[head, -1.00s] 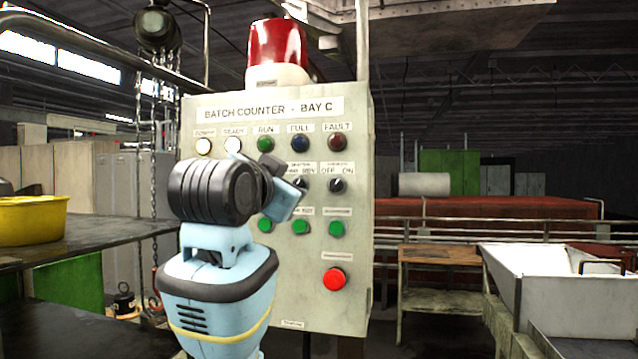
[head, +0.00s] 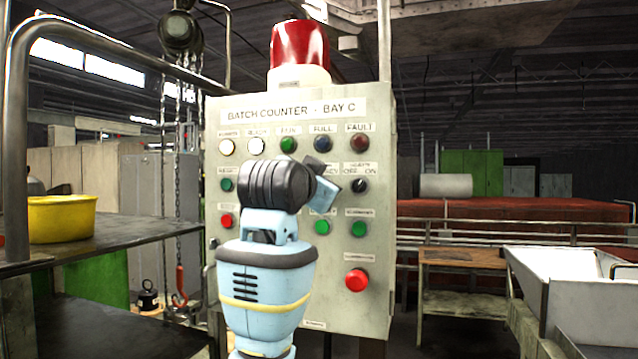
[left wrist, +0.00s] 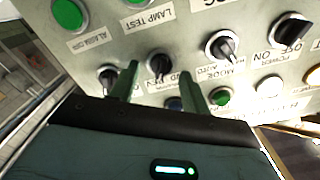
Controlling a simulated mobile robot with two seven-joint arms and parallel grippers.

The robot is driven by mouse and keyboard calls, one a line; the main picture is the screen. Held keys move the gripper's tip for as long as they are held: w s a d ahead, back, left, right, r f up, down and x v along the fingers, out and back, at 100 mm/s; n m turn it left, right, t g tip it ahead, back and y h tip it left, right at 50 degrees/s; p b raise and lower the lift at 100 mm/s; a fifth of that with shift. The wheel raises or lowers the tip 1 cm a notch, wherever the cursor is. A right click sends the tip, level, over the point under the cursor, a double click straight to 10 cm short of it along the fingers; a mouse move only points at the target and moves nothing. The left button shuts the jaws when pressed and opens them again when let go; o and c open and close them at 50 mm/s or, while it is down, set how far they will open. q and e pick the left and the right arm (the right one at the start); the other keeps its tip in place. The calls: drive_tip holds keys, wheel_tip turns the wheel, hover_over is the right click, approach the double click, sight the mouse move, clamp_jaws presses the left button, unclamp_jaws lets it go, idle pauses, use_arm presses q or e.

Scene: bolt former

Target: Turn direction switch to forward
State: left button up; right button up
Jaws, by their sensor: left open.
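The grey control panel (head: 300,310) reads "BATCH COUNTER - BAY C". The direction switch (left wrist: 160,66), a black knob with a partly readable "REV" label, is in the left wrist view. My left gripper (left wrist: 158,72) is open, with one finger on each side of this knob; I cannot tell whether they touch it. In the head view my left gripper (head: 334,187) covers the switch. The knob's exact setting is unclear. My right gripper is in neither view.
The mode switch (left wrist: 222,47) and power switch (left wrist: 290,28) lie right of it in the wrist view. Another black knob (left wrist: 108,76) is close on the left. A red button (head: 356,280) and green buttons (head: 358,229) sit lower on the panel. A yellow bowl (head: 62,218) stands on a shelf left.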

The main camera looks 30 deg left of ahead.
use_arm(q)
drive_tip(key=c, duration=1)
drive_tip(key=n, duration=1.1)
drive_tip(key=shift+a+n, duration=0.3)
drive_tip(key=shift+a, duration=0.05)
drive_tip(key=shift+n, duration=0.3)
drive_tip(key=o, duration=1)
